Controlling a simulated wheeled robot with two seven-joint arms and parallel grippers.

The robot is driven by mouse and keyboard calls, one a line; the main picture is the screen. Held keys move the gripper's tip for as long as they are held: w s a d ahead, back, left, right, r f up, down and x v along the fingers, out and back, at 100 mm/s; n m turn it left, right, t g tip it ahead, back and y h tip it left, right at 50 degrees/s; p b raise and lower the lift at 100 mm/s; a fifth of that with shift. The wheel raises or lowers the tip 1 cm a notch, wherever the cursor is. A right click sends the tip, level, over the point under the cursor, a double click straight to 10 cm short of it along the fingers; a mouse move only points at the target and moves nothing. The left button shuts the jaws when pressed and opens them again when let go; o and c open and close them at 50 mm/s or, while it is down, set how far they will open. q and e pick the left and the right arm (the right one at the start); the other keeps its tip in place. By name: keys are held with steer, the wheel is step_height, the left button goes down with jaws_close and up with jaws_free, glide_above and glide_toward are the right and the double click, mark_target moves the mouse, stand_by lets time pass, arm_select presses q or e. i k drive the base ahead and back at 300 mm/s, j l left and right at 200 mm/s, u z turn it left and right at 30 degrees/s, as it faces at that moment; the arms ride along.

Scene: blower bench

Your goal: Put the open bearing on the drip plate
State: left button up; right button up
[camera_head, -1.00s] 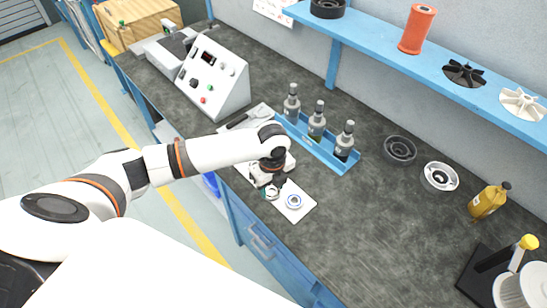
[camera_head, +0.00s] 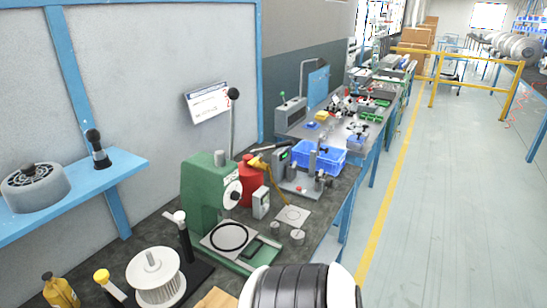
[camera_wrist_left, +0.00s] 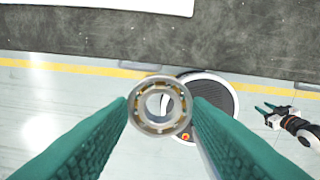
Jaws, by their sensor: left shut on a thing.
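In the left wrist view my left gripper (camera_wrist_left: 160,106) is shut on the open bearing (camera_wrist_left: 160,106), a steel ring with its balls and cage showing. The bearing is held between the teal fingertips, clear of the bench. My right gripper (camera_wrist_left: 265,107) shows at the right of that view, its teal fingers apart and empty. In the head view a flat grey plate with a circle on it (camera_head: 292,215) lies on the bench below a thin yellow spout; it looks like the drip plate, and nothing lies on it. My grippers are outside the head view.
A green press (camera_head: 205,190) stands left of the plate, a red can (camera_head: 250,181) behind it. Two small metal cylinders (camera_head: 297,237) stand in front. A grey device (camera_head: 300,180) and a blue bin (camera_head: 320,158) stand beyond. A white filter (camera_head: 155,277) is nearer.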

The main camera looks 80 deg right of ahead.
mark_target(293, 214)
steer(key=k+l, duration=0.15)
steer(key=l, duration=0.6)
steer(key=k+l, duration=0.15)
steer(key=l, duration=0.55)
steer(key=k+l, duration=0.15)
steer(key=l, duration=0.6)
steer(key=k+l, duration=0.15)
steer(key=l, duration=0.6)
steer(key=k+l, duration=0.15)
steer(key=l, duration=0.55)
steer(key=k+l, duration=0.15)
steer(key=l, duration=0.6)
steer(key=k+l, duration=0.15)
steer(key=l, duration=0.6)
steer(key=k+l, duration=0.15)
steer(key=l, duration=0.55)
